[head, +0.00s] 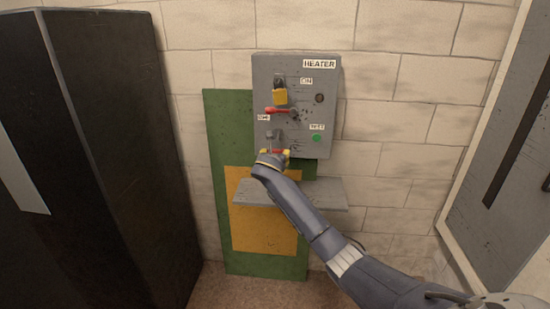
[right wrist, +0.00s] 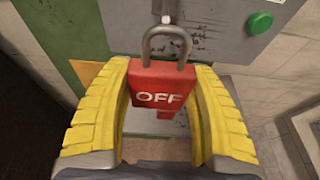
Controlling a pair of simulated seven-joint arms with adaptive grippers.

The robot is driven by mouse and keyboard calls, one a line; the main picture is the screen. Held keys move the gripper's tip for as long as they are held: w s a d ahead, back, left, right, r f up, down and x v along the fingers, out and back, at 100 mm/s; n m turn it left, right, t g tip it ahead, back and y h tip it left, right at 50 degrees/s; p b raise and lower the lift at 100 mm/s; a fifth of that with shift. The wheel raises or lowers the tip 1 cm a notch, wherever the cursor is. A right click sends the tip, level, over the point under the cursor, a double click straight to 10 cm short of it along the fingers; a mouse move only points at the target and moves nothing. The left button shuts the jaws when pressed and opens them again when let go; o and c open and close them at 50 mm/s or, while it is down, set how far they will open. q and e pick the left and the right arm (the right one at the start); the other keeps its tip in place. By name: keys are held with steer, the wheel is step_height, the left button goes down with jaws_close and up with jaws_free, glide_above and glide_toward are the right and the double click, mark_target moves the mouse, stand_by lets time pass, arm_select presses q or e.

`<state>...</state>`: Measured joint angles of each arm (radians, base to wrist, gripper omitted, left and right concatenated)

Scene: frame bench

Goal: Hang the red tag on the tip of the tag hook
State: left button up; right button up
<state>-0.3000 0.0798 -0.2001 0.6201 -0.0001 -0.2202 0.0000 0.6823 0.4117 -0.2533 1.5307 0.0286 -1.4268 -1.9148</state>
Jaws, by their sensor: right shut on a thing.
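The red tag (right wrist: 158,88) is a padlock-shaped block marked OFF with a grey loop on top. My right gripper (right wrist: 160,105) has its yellow fingers shut on either side of it and holds it upright. In the head view, the tag (head: 278,152) shows as a small red patch in my right gripper (head: 275,154), close to the lower panel. A grey hook (head: 270,134) is on the panel just above. In the right wrist view, the loop overlaps a grey piece of the panel; I cannot tell whether the hook passes through it. My left gripper is out of view.
The grey HEATER panel (head: 326,95) carries a yellow padlock (head: 280,97), a red lever (head: 277,111) and a green button (head: 316,138). A grey shelf (head: 325,190) juts out below. A dark cabinet (head: 110,150) stands at left, a grey door (head: 500,190) at right.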

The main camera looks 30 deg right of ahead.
steer(key=r+x, duration=0.1)
steer(key=x, duration=0.8)
steer(key=shift+w+d+r, duration=0.2)
steer(key=shift+w+d, duration=0.1)
steer(key=shift+w, duration=0.05)
stand_by(0.8)
steer(key=shift+f, duration=0.1)
stand_by(0.7)
steer(key=o, duration=1.2)
